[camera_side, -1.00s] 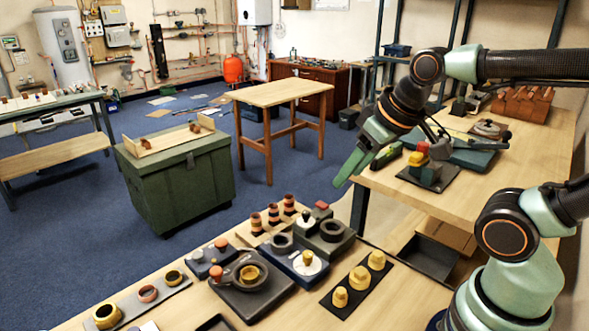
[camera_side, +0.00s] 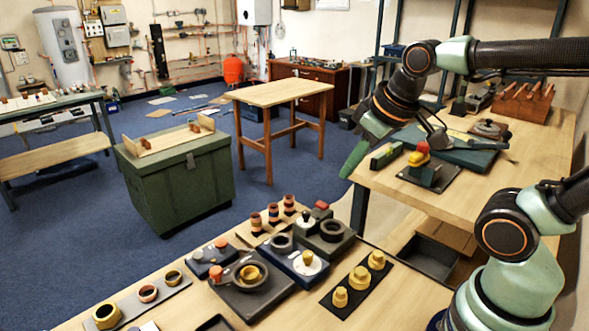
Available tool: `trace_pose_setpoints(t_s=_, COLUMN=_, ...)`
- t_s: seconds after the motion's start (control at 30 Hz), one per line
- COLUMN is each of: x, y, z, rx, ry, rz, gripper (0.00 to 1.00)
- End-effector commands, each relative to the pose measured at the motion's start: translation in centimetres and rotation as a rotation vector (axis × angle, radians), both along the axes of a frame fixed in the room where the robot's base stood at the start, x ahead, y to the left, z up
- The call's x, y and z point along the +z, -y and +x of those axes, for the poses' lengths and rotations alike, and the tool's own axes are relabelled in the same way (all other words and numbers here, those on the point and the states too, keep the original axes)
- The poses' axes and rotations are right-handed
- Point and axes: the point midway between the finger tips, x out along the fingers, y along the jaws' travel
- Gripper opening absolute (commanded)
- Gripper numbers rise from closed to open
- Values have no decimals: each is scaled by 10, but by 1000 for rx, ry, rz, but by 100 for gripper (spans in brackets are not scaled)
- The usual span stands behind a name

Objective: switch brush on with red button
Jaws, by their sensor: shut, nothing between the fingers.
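My gripper (camera_side: 354,160) is shut and empty. Its green fingers point down and left, in the air beyond the near bench and at the left edge of the right bench. A red button (camera_side: 321,205) stands at the back of a dark green unit with a black ring (camera_side: 332,230) on the near bench. A blue unit to its left bears orange-red knobs (camera_side: 215,272). A red-topped yellow piece (camera_side: 421,153) sits on a green block on the right bench. I cannot tell which of these units is the brush. My gripper is apart from all of them.
A grey unit with a ring (camera_side: 250,273), a blue unit with a white disc (camera_side: 307,264), a black strip of yellow fittings (camera_side: 359,281) and copper-banded pieces (camera_side: 273,214) crowd the near bench. A teal case (camera_side: 455,154) lies on the right bench. The space above the near bench is free.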

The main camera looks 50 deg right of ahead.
Motion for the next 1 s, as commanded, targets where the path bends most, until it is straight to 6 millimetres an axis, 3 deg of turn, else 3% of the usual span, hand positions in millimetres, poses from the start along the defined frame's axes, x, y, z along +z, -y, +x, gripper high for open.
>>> trace_pose_setpoints(t_s=0.47, x=11, y=37, z=64, rx=621, ry=-222, rz=-253, gripper=0)
trace_pose_setpoints(t_s=0.8, x=-8, y=72, z=112, rx=1127, ry=-345, rz=-330, gripper=0)
trace_pose_setpoints(t_s=1.0, x=-23, y=88, z=129, rx=1349, ry=-374, rz=-338, gripper=0)
